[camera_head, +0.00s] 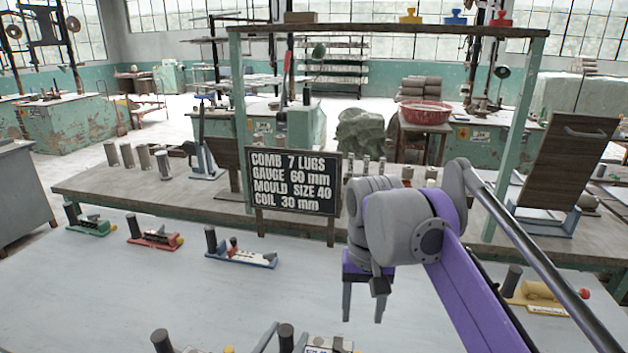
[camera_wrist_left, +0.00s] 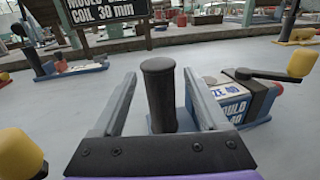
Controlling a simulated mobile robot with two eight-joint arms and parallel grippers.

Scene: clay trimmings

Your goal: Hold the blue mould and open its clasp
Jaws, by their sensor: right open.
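A blue mould (camera_wrist_left: 240,102) with a white label stands on the pale table at the right in the left wrist view. A dark upright post (camera_wrist_left: 160,92) stands at its left end. A black lever with a yellow knob (camera_wrist_left: 302,62) extends over its right end, beside a red part. In the head view only the mould's top (camera_head: 325,346) shows at the bottom edge. My left gripper (camera_wrist_left: 162,100) is open, its two grey fingers on either side of the post with gaps visible. My right gripper (camera_head: 363,302) is open and empty above the table, fingers downward.
Several similar fixtures stand on the table: green (camera_head: 90,228), red (camera_head: 155,239), another blue one (camera_head: 240,258) and a yellow one (camera_head: 545,296) at right. A sign (camera_head: 294,182) reads mould size 40.

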